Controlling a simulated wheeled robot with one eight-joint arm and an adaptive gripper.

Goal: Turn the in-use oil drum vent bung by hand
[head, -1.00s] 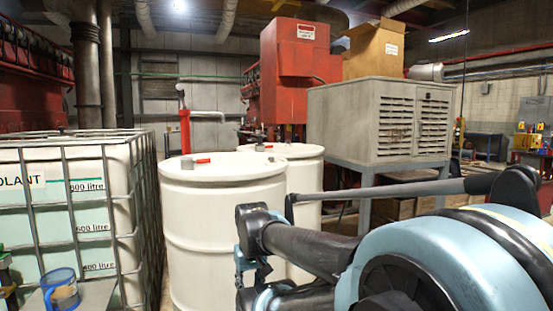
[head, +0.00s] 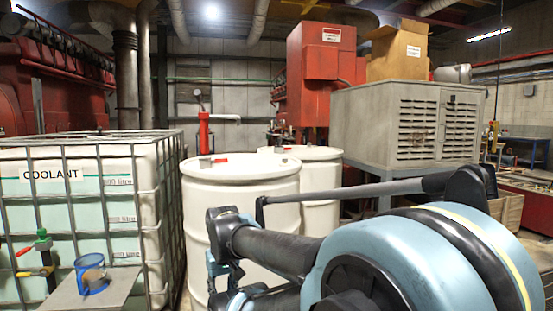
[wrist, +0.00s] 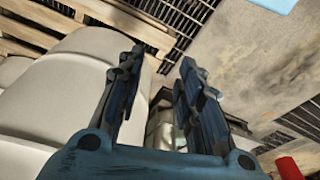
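A white drum (head: 240,205) stands upright in the middle of the head view. Its top carries a small grey fitting (head: 205,163) and a red-handled piece (head: 219,160). A second white drum (head: 318,153) stands behind it to the right. My gripper (wrist: 160,88) is open and empty in the wrist view, beside large white rounded surfaces. In the head view its end (head: 218,275) is partly hidden, in front of the front drum. I cannot make out which fitting is the vent bung.
A caged coolant tank (head: 105,205) stands left of the drums. In front of it is a small shelf (head: 70,298) with a blue cup (head: 91,274). A grey louvred cabinet (head: 360,128) on a stand is right of the drums. A wooden pallet (wrist: 95,28) shows in the wrist view.

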